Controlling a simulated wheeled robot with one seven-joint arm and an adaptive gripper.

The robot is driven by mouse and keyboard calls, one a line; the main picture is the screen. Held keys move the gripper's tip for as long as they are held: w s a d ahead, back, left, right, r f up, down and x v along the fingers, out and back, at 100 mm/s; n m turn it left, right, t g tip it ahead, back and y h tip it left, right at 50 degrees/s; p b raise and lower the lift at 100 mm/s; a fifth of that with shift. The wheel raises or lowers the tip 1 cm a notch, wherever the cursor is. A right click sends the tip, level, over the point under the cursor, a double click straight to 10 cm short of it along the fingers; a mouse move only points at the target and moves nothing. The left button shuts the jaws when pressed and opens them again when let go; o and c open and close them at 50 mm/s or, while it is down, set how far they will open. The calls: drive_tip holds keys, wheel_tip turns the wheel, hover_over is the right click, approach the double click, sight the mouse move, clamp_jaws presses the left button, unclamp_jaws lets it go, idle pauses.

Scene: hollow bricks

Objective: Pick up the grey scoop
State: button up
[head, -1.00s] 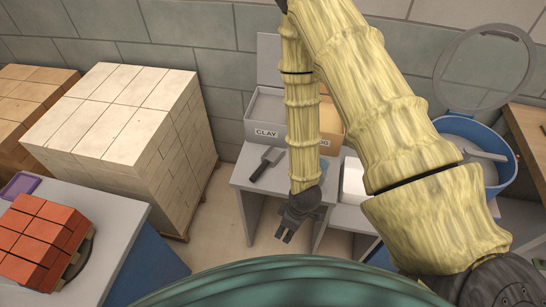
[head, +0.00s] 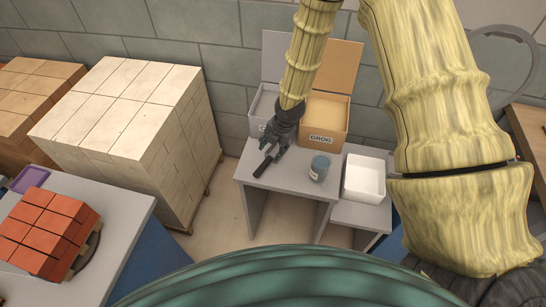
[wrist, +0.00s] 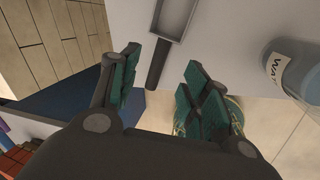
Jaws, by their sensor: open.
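The grey scoop shows in the wrist view, with its shallow pan (wrist: 176,20) at the top and its dark handle (wrist: 158,65) pointing down toward my gripper (wrist: 161,63). It lies on the light grey table (wrist: 225,35). My gripper is open, and the handle's end appears between the two green-padded fingers, closer to the left one. I cannot tell the height gap between fingers and handle. In the head view my gripper (head: 268,163) hangs over the table's left part and hides most or all of the scoop.
A blue-grey jar (head: 320,167) stands right of my gripper; its label starts "WAT" in the wrist view (wrist: 292,68). The clay bin (head: 263,105) and the grog bin (head: 325,113) stand behind. A white tray (head: 366,177) is farther right. Brick stacks (head: 130,115) stand left.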

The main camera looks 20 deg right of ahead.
sight(267, 161)
drive_tip(key=shift+b+x, duration=3.3)
drive_tip(key=shift+x, duration=1.6)
drive_tip(key=shift+s, duration=0.15)
clamp_jaws()
